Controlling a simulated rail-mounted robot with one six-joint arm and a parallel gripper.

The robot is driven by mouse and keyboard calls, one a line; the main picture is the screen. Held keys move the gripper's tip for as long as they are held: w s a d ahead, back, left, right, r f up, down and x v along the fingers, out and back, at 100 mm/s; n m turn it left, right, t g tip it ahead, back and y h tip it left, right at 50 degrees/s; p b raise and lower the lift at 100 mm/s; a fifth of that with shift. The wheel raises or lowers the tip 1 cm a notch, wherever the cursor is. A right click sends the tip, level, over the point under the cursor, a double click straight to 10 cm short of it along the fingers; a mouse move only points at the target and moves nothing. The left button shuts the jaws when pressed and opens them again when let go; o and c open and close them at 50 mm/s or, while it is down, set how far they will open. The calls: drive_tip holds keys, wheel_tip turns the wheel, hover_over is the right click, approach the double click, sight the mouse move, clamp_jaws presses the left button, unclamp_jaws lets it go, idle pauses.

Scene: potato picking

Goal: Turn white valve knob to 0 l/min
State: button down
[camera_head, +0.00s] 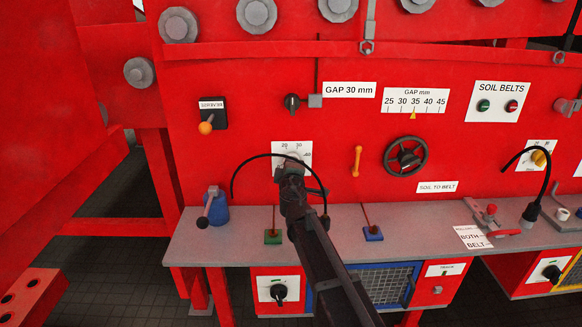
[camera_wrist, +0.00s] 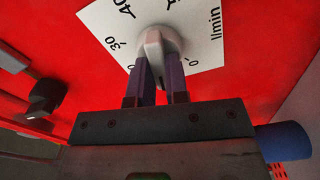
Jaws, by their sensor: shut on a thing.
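The white valve knob (camera_wrist: 153,42) sits on a white dial plate (camera_wrist: 108,28) marked 30, 40, 0 and l/min in the wrist view. My gripper (camera_wrist: 161,78) is shut on the knob's raised bar, with one dark finger on each side. The bar points down between the fingers, with the 0 mark just right of it; the exact reading is unclear because the fingers cover part of the scale. In the head view my gripper (camera_head: 291,170) is in front of the dial plate (camera_head: 304,147) and hides most of the knob.
A black curved cable arches around my wrist. A blue-based lever (camera_head: 217,209) stands left on the grey shelf (camera_head: 190,245).

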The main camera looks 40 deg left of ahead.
drive_tip(key=n, duration=0.9)
drive_tip(key=shift+d+f, duration=0.1)
drive_tip(key=shift+f, duration=0.1)
drive_tip(key=shift+n, duration=0.4)
drive_tip(key=c, duration=1.1)
unclamp_jaws()
drive_tip(key=v, duration=1)
drive_tip(key=shift+s+d, duration=0.2)
drive_tip(key=shift+s, duration=0.1)
